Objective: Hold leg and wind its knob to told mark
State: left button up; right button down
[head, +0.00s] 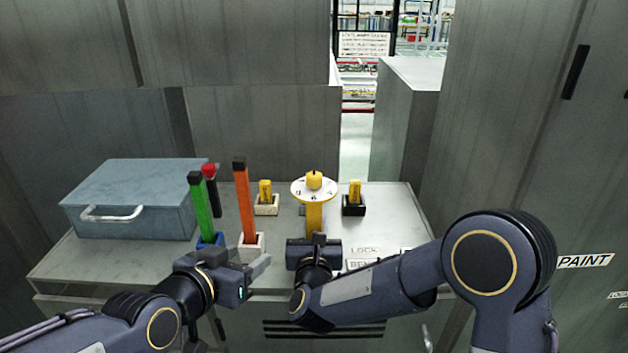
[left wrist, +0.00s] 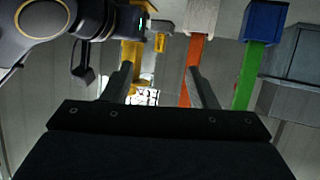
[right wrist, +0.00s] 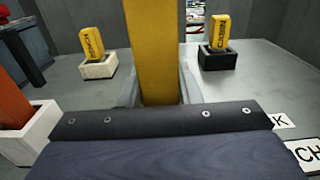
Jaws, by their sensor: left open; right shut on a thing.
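The yellow leg (head: 314,217) stands upright on the bench. A round white dial (head: 299,194) with dark marks sits at its top, too small to read, with a yellow knob (head: 314,181) above it. My right gripper (head: 314,238) is shut on the leg low down; in the right wrist view the leg (right wrist: 157,50) rises between its fingers. My left gripper (head: 247,258) is open and empty, left of the leg and lower than the knob, in front of the orange post. In the left wrist view the leg (left wrist: 131,52) shows beside the open fingers (left wrist: 163,85).
An orange post (head: 244,205) and a green post (head: 201,210) stand left of the leg, with a red-topped dark tool (head: 210,185) and a blue-grey case (head: 135,195). Yellow blocks sit in a white holder (right wrist: 98,68) and a black holder (right wrist: 217,61). Labels lie at front right.

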aim_at(309, 183)
pick_arm(q)
jog(key=w+d+r+t+h, duration=0.1)
jog(key=w+d+r, duration=0.1)
jog(key=w+d, duration=0.2)
jog(key=w+d+r+m+t+h, duration=0.1)
jog(key=w+d+r, duration=0.1)
jog(key=w+d, duration=0.2)
jog(key=w+d+r+t+h, duration=0.1)
jog(key=w+d+r, duration=0.1)
jog(key=w+d, duration=0.2)
jog(key=shift+w+t, duration=0.3)
jog(key=shift+w, duration=1.55)
jog(key=c, duration=1)
jog(key=shift+o, duration=0.2)
jog(key=shift+m, duration=0.3)
jog(key=shift+r+h, duration=0.1)
jog(key=shift+h, duration=0.2)
